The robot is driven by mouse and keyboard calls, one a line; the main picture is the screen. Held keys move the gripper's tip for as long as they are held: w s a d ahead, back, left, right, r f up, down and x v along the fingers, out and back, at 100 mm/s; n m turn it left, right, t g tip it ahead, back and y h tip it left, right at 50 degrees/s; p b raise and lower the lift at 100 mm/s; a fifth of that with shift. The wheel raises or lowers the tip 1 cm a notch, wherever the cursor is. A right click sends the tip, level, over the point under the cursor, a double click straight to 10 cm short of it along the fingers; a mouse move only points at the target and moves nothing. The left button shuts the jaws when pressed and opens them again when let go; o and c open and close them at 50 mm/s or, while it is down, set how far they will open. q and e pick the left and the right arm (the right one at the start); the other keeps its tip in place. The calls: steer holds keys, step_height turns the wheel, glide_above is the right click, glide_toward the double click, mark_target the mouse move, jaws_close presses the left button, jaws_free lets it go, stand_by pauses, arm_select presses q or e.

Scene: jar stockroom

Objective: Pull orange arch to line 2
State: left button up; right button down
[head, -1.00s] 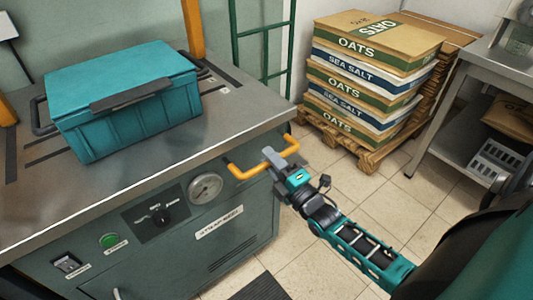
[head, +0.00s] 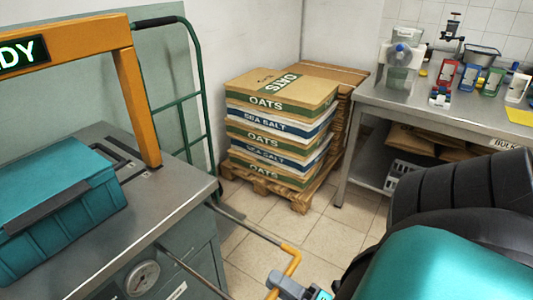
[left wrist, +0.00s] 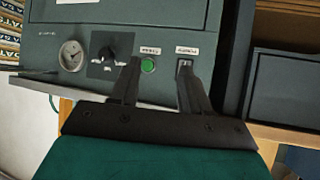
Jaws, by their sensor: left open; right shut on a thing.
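The orange arch-shaped handle (head: 292,262) shows at the bottom of the head view, joined to the grey-green machine by two thin metal rods (head: 251,226). It stands out from the machine side. My right gripper (head: 284,287) is shut on this handle; the lower part is cut off by the frame edge. No line marks can be made out on the rods. My left gripper (left wrist: 160,64) is open and empty in the left wrist view, its two black fingers in front of the machine's panel near a green button (left wrist: 148,65).
An orange overhead frame (head: 137,105) with a lit sign stands on the machine top, beside a teal crate (head: 60,195). A pallet of oats and salt sacks (head: 280,122) and a steel table (head: 440,117) stand behind. Tiled floor (head: 330,228) lies free between.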

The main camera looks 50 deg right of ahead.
arm_select(q)
steer(key=shift+w, duration=0.1)
arm_select(e)
steer(key=shift+s, duration=0.25)
steer(key=c, duration=1.4)
jaws_free()
steer(key=o, duration=0.3)
steer(key=shift+s, duration=0.1)
arm_select(q)
steer(key=shift+r, duration=0.1)
steer(key=shift+w+d+f+b, duration=0.1)
steer(key=shift+d+f+b, duration=0.25)
steer(key=shift+b, duration=0.35)
arm_select(e)
steer(key=v, duration=1.3)
arm_select(q)
steer(key=shift+r, duration=0.1)
